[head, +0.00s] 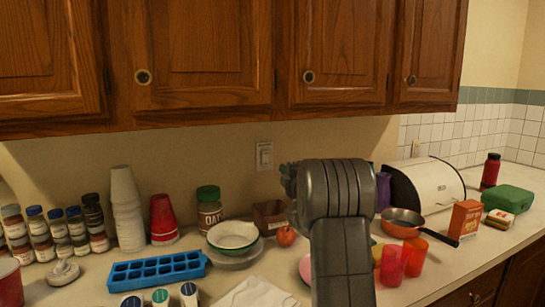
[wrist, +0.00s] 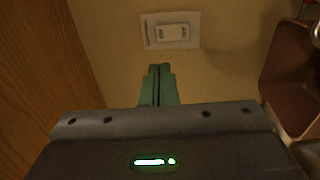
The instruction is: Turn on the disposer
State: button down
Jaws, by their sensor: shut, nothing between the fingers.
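A white wall switch (head: 264,155) sits on a plate on the wall under the cabinets, left of my gripper in the head view. In the wrist view the switch (wrist: 172,32) shows a rocker with small markings; a label strip on the plate is too small to read. I cannot tell which way the rocker is set. My gripper (head: 287,172) is raised above the counter, mostly hidden behind my wrist in the head view. In the wrist view its green fingers (wrist: 159,72) are shut and empty, pointing toward the switch with a visible gap below the plate.
Wooden cabinets (head: 205,55) overhang the wall. Below my gripper stand stacked bowls (head: 233,237), a peach (head: 286,236) and a brown box (head: 270,216). An oats jar (head: 209,211) stands left. A bread box (head: 432,185) and pan (head: 402,222) stand right. The wall around the switch is clear.

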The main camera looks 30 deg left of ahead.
aim_at(266, 152)
jog(key=p+x, duration=0.5)
jog(key=x, duration=0.9)
jog(key=shift+w+d, duration=0.1)
